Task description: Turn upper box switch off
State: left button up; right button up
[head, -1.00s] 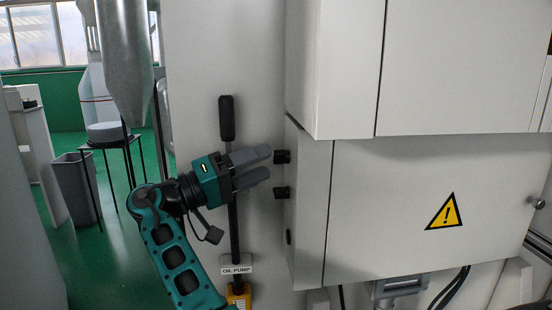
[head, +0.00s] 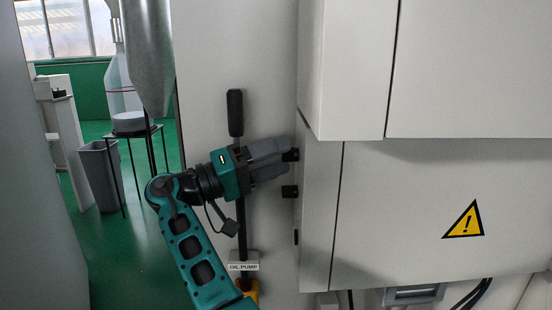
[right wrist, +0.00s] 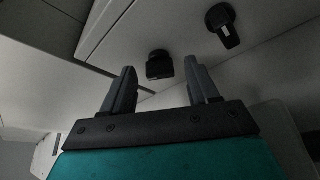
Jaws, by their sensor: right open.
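The grey electrical box (head: 318,215) carries two black switches on its narrow left side. The upper box switch (head: 291,155) is at the fingertips of my right gripper (head: 287,157) in the head view. The lower switch (head: 289,191) sits just below the fingers. In the right wrist view my right gripper (right wrist: 163,78) is open. The upper switch (right wrist: 160,65) shows between and slightly beyond its two fingertips, with no clear contact. The other switch (right wrist: 222,25) lies farther right there, outside the fingers. My left gripper is in neither view.
A larger cabinet (head: 350,70) overhangs the box just above the gripper. A black-handled lever (head: 235,115) with an oil pump label (head: 243,266) stands behind my right gripper. A grey bin (head: 101,175) and a stool (head: 130,134) stand on the green floor at left.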

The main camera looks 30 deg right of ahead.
jog(key=shift+c, duration=0.3)
jog(key=c, duration=1)
pick_arm(q)
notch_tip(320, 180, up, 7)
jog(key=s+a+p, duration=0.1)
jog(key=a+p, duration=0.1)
jog(key=p, duration=0.8)
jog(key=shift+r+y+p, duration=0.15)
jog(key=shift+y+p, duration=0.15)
pick_arm(e)
jog(key=n, duration=0.2)
jog(key=n+t+y, duration=0.1)
jog(key=n, duration=0.1)
jog(key=n+y, duration=0.1)
jog(key=n, duration=0.2)
jog(key=shift+r, duration=0.3)
jog(key=o, duration=1.1)
jog(key=shift+c, duration=0.2)
